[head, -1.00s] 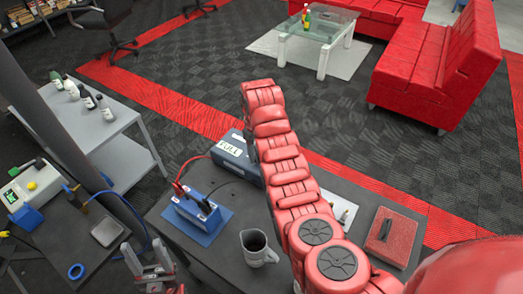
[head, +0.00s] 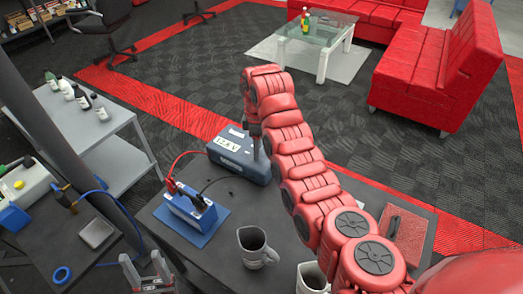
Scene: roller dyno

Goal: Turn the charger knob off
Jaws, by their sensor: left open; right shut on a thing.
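The charger (head: 232,163) is a blue-grey box with white labels at the far edge of the dark table. My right arm reaches over it from the lower right. My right gripper (head: 257,140) points down at the charger's right end, mostly covered by my own wrist. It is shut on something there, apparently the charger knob. The knob itself is hidden, so its setting cannot be seen. My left gripper (head: 147,272) is open and empty at the bottom left, in front of the table, far from the charger.
A blue battery (head: 190,212) stands on a blue mat (head: 215,229), with red and black leads towards the charger. A grey mug (head: 256,249), a second mug (head: 312,279) and a red case (head: 405,238) stand nearby. A dark post (head: 75,160) rises at left.

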